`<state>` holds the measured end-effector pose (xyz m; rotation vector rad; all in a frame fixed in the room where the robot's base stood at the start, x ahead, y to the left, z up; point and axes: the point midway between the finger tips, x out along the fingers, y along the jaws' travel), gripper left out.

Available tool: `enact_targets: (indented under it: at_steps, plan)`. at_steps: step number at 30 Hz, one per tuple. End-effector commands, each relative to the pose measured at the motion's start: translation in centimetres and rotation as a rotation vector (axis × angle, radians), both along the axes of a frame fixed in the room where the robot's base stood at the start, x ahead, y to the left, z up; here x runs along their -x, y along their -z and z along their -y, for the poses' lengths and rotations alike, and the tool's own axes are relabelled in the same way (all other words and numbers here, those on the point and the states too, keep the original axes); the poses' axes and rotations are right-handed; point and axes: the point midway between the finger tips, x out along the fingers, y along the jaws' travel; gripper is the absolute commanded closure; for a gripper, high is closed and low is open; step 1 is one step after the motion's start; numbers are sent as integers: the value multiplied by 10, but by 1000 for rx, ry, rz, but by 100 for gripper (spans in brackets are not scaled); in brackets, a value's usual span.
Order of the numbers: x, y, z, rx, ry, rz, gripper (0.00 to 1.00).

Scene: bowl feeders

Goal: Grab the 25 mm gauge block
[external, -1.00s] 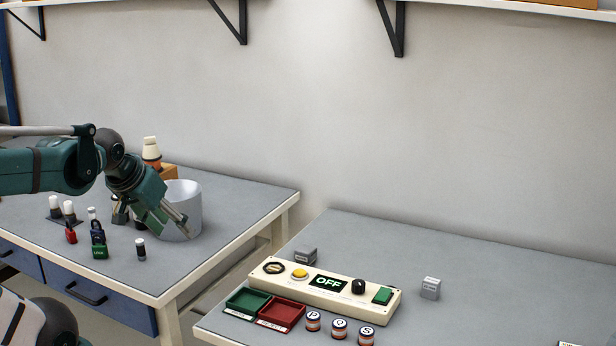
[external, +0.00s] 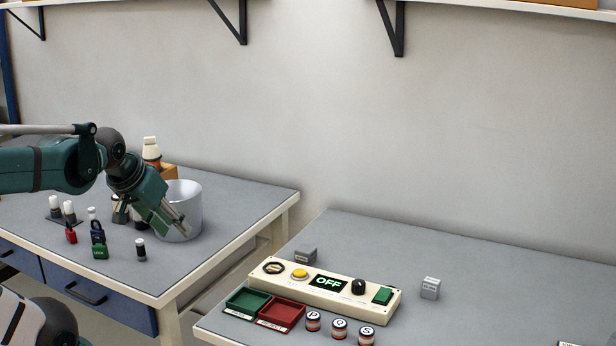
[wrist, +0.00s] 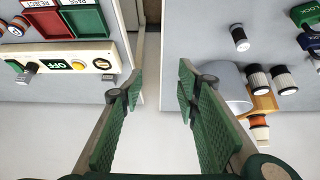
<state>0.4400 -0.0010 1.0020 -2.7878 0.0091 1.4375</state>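Two small grey blocks with labels stand on the right table in the external view. One darker block (external: 306,254) is behind the control panel, and one lighter block (external: 430,288) is to the panel's right. Their labels are too small to read, so I cannot tell which is 25 mm. My gripper (external: 183,223) is over the left table, in front of the white pot and well left of both blocks. In the wrist view my gripper (wrist: 160,85) is open, with nothing between its fingers.
The control panel (external: 325,286) reads OFF. A green tray (external: 248,303), a red tray (external: 281,314) and labelled cylinders stand before it. The left table holds the pot (external: 186,193), padlocks (external: 98,238) and bottles. A gap separates the tables. The right table's back is clear.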

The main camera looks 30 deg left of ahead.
Motion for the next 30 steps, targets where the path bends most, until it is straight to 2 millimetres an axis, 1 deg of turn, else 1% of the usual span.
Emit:
enact_targets:
  at_steps: [5,11,18,30]
  plan:
    - [-10,-9,7,-7,33,-10,68]
    - [-31,-23,25,-21,110,-32,68]
    - [-63,-39,52,-45,226,-62,68]
    - [-115,-57,105,-79,425,-106,68]
